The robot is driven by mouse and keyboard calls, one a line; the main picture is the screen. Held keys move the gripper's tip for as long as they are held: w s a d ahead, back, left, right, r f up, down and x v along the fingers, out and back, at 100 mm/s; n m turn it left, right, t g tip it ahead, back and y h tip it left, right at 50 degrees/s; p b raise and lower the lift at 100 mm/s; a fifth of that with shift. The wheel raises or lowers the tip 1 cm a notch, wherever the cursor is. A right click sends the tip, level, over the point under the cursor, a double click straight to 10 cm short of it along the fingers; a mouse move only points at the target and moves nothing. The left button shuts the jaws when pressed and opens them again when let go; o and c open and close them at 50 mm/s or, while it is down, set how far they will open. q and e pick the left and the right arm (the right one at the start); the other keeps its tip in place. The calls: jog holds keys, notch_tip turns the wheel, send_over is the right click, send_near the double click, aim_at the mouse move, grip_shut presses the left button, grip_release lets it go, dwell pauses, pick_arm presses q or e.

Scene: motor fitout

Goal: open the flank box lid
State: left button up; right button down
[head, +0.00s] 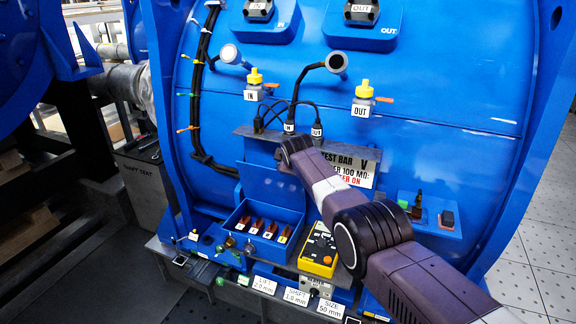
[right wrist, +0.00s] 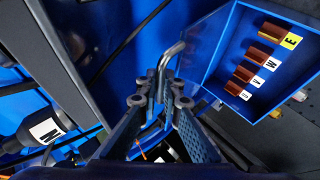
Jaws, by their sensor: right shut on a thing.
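The flank box (head: 262,238) is a blue open-topped box on the motor's side, holding a row of brown terminals with letter labels. Its blue lid (head: 268,185) stands raised behind it, so the inside shows. In the right wrist view the open box (right wrist: 225,75) is at the upper right. My right gripper (right wrist: 160,92) is shut on a grey bent metal handle (right wrist: 171,55), beside the box. In the head view my right arm comes in from the right to the lid's upper right, and its fingers are hidden. My left gripper is not in view.
A yellow meter (head: 318,250) stands right of the box. A grey test bar (head: 262,134) with black cables is above the lid. A small blue shelf (head: 430,228) with bottles is at the right. Labelled cards (head: 297,297) line the front edge.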

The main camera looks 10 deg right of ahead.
dwell(0.4)
jog(key=c, duration=2.1)
grip_release()
jog(key=shift+s+r, duration=0.25)
jog(key=v, duration=1.1)
jog(key=shift+s, duration=0.2)
jog(key=shift+c, duration=0.3)
